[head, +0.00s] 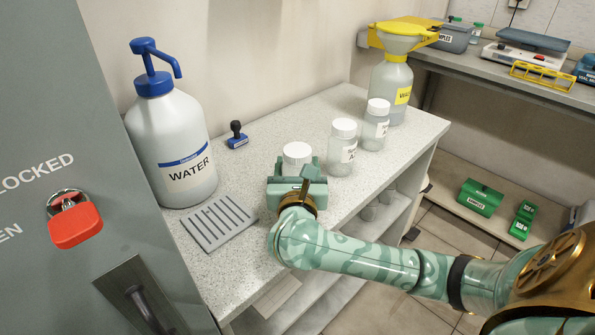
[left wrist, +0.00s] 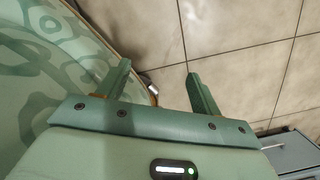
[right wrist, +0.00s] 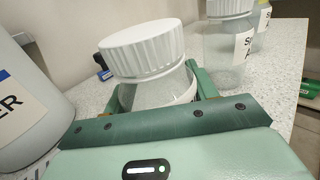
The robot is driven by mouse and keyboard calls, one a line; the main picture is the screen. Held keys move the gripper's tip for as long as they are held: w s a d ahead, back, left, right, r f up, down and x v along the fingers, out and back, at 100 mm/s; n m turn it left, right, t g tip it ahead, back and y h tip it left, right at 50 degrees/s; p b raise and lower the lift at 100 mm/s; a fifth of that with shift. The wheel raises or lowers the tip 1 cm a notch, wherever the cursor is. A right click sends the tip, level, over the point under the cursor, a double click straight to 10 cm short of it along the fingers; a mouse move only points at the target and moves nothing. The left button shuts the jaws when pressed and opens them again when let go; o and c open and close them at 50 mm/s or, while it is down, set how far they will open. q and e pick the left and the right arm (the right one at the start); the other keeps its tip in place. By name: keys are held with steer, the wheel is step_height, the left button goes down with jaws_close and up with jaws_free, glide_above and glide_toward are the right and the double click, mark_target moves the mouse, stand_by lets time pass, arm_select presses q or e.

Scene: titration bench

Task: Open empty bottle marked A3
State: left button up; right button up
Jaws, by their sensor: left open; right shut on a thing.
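A clear, empty-looking bottle (right wrist: 155,92) with a white ribbed cap (right wrist: 142,48) stands upright on the bench, and its cap also shows in the head view (head: 297,153). My right gripper (head: 297,180) is shut around this bottle's body, below the cap. Its marking is hidden, so I cannot tell whether it is A3. Two similar capped bottles stand behind it, the nearer one (head: 342,152) and the farther one (head: 375,128); their label numbers are too small to read. My left gripper (left wrist: 158,78) is open and empty over the tiled floor, outside the head view.
A big WATER dispenser bottle (head: 172,140) with a blue pump stands left, a grey slotted rack (head: 218,222) in front of it. A blue stamp-like object (head: 237,137) lies near the wall. A waste bottle (head: 390,90) with a yellow funnel stands at the bench's far end.

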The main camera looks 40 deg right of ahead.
mark_target(297, 151)
steer(key=shift+r, duration=0.5)
step_height(297, 151, up, 3)
steer(key=shift+r+p, duration=0.1)
steer(key=shift+p, duration=1.15)
arm_select(q)
step_height(297, 151, up, 7)
steer(key=w+d+t+p, duration=0.1)
steer(key=d+p, duration=0.1)
steer(key=p, duration=0.4)
steer(key=shift+w+r+n+p, duration=0.2)
steer(key=shift+w+n+p, duration=0.1)
steer(key=shift+w+p, duration=0.1)
arm_select(e)
steer(key=s+a+r, duration=0.3)
steer(key=s+r, duration=0.5)
steer(key=s, duration=0.5)
steer(key=shift+s+a+r, duration=0.25)
steer(key=shift+s+r, duration=0.05)
steer(key=shift+r, duration=0.1)
steer(key=shift+o, duration=0.7)
steer(key=c, duration=0.5)
